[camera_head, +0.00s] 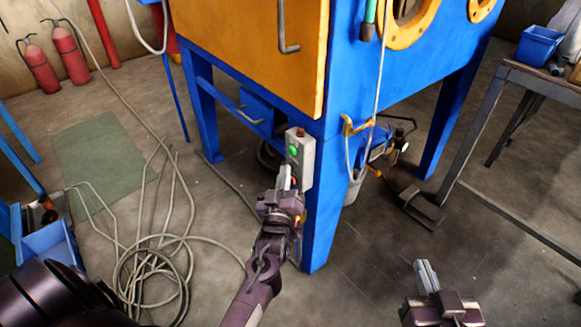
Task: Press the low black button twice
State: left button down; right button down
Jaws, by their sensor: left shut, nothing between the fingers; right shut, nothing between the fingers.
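A grey control box (307,160) is fixed to the front leg of the blue machine. It has a green button (293,150) on its face and a reddish knob (300,132) on top. I cannot make out a black button; the lower face of the box is partly covered by my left gripper. My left gripper (286,176) is shut and empty, its fingertips in front of the lower part of the box. I cannot tell whether they touch it. My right gripper (427,276) is shut and empty, over the floor at the lower right, away from the box.
The blue and orange blasting cabinet (250,45) stands on blue legs. A black foot pedal (418,206) lies on the floor right of the box. Coiled hoses (150,275) lie at the left. A metal table (545,80) stands at the right.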

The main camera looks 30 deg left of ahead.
pick_arm(q)
jog(key=shift+w+d, duration=0.1)
jog(key=shift+w, duration=0.05)
dwell(0.5)
jog(key=shift+s+a+p, duration=0.35)
jog(key=shift+s+p, duration=0.2)
jog(key=shift+s, duration=0.35)
jog(key=s+p, duration=0.1)
jog(key=s+a, duration=0.1)
jog(key=s, duration=0.1)
jog(key=s+a+p, duration=0.1)
jog(key=shift+s+p, duration=0.2)
jog(key=shift+p, duration=0.1)
dwell(2.7)
